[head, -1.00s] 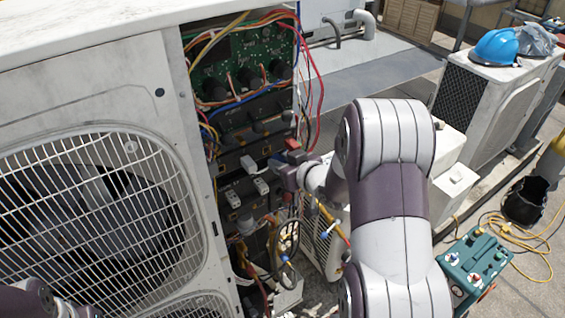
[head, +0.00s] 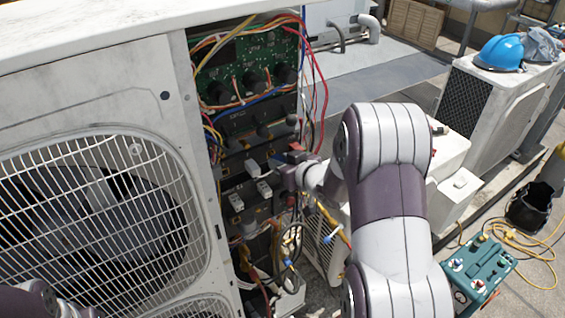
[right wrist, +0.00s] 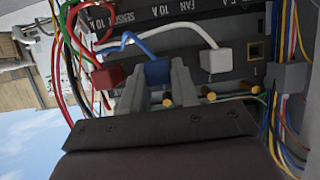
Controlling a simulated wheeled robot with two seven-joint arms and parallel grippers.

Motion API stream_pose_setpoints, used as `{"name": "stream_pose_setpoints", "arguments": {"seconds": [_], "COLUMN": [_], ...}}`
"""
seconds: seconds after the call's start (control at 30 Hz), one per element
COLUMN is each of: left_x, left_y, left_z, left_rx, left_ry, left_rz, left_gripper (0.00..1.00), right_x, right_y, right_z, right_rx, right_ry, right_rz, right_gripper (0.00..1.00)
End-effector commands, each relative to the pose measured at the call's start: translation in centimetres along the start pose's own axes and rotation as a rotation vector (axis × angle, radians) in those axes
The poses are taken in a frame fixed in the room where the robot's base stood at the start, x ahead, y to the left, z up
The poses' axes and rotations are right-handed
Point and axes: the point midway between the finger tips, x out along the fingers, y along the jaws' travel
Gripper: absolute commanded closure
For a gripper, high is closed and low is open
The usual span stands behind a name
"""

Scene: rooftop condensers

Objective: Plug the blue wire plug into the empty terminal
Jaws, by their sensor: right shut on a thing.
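In the right wrist view, my right gripper (right wrist: 157,84) is shut on the blue plug (right wrist: 157,71), its grey fingers on either side. A blue wire (right wrist: 132,43) curves away from the plug. The plug is close to the dark terminal panel (right wrist: 160,20), between a red plug (right wrist: 107,76) and a white plug (right wrist: 216,60). I cannot tell whether it touches the panel. An empty square terminal (right wrist: 255,50) shows right of the white plug. In the head view, my right gripper (head: 287,177) is at the open cabinet, and the blue plug is not clear. My left gripper is out of view.
Several brass posts (right wrist: 208,94) and a grey block (right wrist: 286,76) with wires lie near my fingers. Loose red wires (head: 322,90) hang beside the circuit board (head: 250,65). A fan grille (head: 90,220) is on the left. A teal box (head: 478,266) stands lower right.

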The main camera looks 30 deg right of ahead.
Motion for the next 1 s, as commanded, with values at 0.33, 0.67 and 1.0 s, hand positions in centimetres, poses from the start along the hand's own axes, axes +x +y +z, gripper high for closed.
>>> {"name": "stream_pose_setpoints", "arguments": {"seconds": [0.33, 0.67, 1.0], "left_x": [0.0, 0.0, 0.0], "left_y": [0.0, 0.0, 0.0], "left_z": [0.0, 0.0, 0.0], "left_rx": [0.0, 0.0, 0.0], "left_ry": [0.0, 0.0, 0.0], "left_rz": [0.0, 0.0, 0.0], "left_gripper": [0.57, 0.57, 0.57], "right_x": [0.3, 0.7, 1.2], "right_y": [0.0, 0.0, 0.0], "right_z": [-0.1, -0.3, -0.5], "right_rx": [0.0, 0.0, -0.001], "right_ry": [0.0, 0.0, 0.001], "right_rz": [0.0, 0.0, 0.0], "right_gripper": [1.0, 1.0, 1.0]}}
